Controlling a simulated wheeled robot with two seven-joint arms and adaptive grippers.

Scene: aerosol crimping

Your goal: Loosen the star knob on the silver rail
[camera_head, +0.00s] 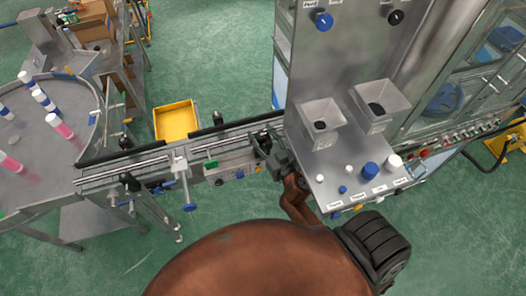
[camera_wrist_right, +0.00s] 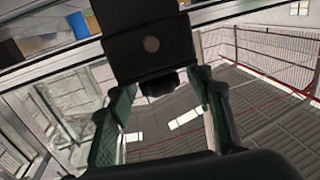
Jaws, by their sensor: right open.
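The silver rail (camera_head: 130,168) runs from the round table at left to the steel machine in the head view. Dark knobs sit along it, one at its near side (camera_head: 130,184) and one behind it (camera_head: 218,119). They are too small to tell which is star-shaped. My right gripper (camera_head: 264,146) is at the rail's right end, close to the machine. In the right wrist view its two green-sided fingers (camera_wrist_right: 160,88) stand apart. A dark block with a round spot (camera_wrist_right: 150,45) is just beyond them; I cannot tell what it is. My left gripper is not in view.
A blue T-handle (camera_head: 189,206) hangs below the rail. A control box (camera_head: 232,167) is on its near side. A yellow tray (camera_head: 176,121) is behind it. The machine's shelf (camera_head: 345,190) with several caps is just right of my right gripper.

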